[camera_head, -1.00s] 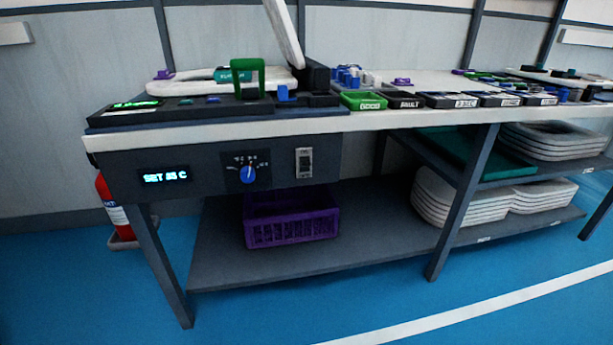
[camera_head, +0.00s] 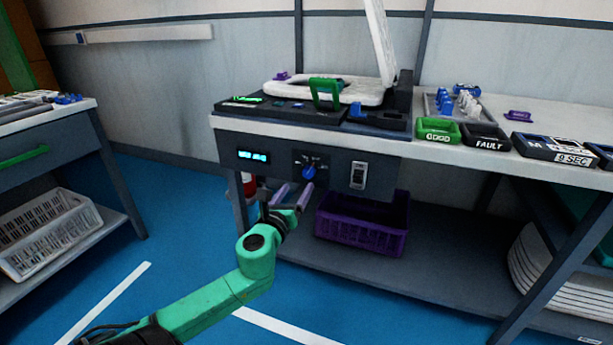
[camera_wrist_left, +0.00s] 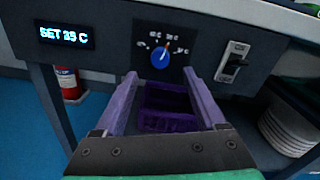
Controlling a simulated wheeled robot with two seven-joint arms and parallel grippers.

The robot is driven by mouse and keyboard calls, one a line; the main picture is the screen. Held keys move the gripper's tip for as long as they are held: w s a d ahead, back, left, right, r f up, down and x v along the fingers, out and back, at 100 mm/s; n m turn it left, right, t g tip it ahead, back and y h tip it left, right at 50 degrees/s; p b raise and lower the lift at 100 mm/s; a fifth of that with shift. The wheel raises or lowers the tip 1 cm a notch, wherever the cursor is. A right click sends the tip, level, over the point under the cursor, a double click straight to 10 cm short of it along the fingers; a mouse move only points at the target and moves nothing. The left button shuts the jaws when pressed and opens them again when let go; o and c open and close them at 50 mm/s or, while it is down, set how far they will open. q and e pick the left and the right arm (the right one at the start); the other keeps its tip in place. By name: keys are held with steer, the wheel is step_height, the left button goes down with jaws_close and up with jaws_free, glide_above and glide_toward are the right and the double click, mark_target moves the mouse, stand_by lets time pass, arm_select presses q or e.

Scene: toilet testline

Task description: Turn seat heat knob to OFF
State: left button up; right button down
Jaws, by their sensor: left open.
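The blue seat heat knob (camera_head: 310,173) sits on a dark panel under the bench's top edge. In the left wrist view the knob (camera_wrist_left: 160,59) has a white pointer mark turned up and slightly right; the labels around it are too small to read surely. A display (camera_wrist_left: 66,37) left of it reads about "SET 35 C"; it also shows in the head view (camera_head: 253,156). My left gripper (camera_head: 295,191) is open, its two purple fingers apart and empty, just in front of and below the knob. In the wrist view the fingertips (camera_wrist_left: 160,78) flank the space below the knob. My right gripper is not in view.
A rocker switch (camera_head: 358,175) is on the panel right of the knob. A purple crate (camera_head: 362,226) stands on the lower shelf behind the fingers. A toilet seat (camera_head: 325,92) and small trays are on the bench top. A fire extinguisher (camera_wrist_left: 68,84) stands behind the left leg.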

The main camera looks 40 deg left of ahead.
mark_target(307, 173)
arm_select(q)
steer(key=b+x, duration=0.1)
steer(key=x, duration=0.6)
steer(key=shift+w+f, duration=0.1)
steer(key=shift+w, duration=0.05)
steer(key=shift+w+a, duration=0.2)
steer(key=shift+w, duration=0.35)
jaws_close()
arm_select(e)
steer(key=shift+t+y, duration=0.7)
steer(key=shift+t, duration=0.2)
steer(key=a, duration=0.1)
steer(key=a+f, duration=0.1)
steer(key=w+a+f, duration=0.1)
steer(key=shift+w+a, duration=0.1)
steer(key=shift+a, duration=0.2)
